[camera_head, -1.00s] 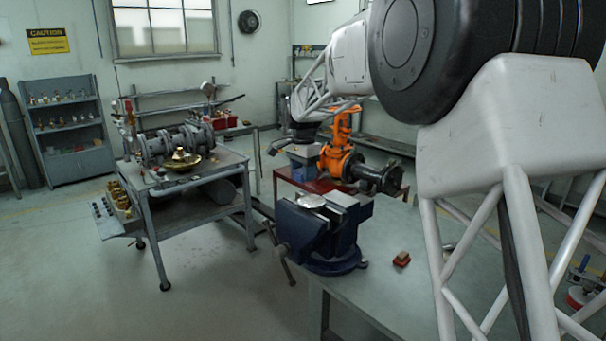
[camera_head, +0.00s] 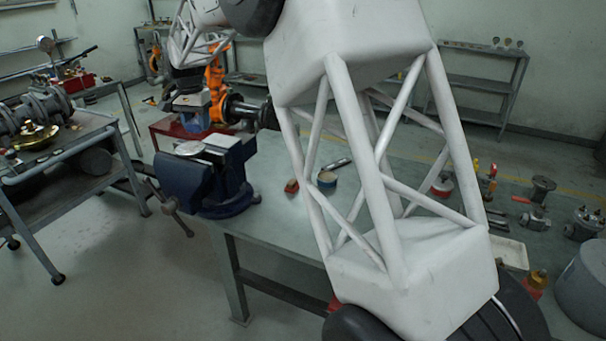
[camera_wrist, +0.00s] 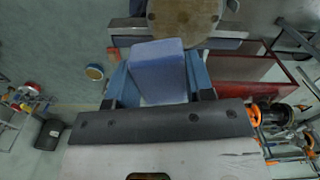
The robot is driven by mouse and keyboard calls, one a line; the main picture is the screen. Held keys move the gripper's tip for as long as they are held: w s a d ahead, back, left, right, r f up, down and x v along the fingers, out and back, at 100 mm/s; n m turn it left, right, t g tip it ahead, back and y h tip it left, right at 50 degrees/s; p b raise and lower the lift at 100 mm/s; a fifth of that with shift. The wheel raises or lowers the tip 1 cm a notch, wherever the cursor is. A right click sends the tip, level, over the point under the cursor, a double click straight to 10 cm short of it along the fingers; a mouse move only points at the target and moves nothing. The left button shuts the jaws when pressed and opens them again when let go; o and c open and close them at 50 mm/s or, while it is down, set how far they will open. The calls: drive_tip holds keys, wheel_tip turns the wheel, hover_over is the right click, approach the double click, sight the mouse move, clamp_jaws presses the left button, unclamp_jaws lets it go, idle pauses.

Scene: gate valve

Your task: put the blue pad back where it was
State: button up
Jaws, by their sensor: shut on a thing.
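The blue pad (camera_wrist: 158,72) is a pale blue block between the two fingers of my gripper (camera_wrist: 158,88) in the wrist view. My gripper is shut on it.
The vise stands on the grey workbench (camera_head: 270,230). A cart with pipe fittings (camera_head: 60,150) stands at left. My arm hides part of the bench.

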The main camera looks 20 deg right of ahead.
drive_tip(key=w+d+f+n, duration=0.1)
drive_tip(key=d+f+n, duration=0.35)
drive_tip(key=d, duration=0.85)
drive_tip(key=s+d+f+m, duration=0.1)
drive_tip(key=d+f+m, duration=0.1)
drive_tip(key=d+f, duration=0.5)
drive_tip(key=s+d+f+m, duration=0.1)
drive_tip(key=d+f+m, duration=0.1)
drive_tip(key=d+f, duration=0.5)
drive_tip(key=s+d+f+m, duration=0.2)
drive_tip(key=d+f+m, duration=0.1)
drive_tip(key=d+f, duration=0.4)
drive_tip(key=shift+d+f, duration=0.3)
drive_tip(key=shift+f, duration=0.65)
drive_tip(key=w+d, duration=0.1)
drive_tip(key=w, duration=0.4)
drive_tip(key=w+d+f, duration=0.1)
drive_tip(key=w, duration=0.4)
drive_tip(key=w+d, duration=0.1)
drive_tip(key=w, duration=0.4)
drive_tip(key=shift+w+d+f, duration=0.15)
drive_tip(key=shift+w+f, duration=0.1)
drive_tip(key=shift+f, duration=1.75)
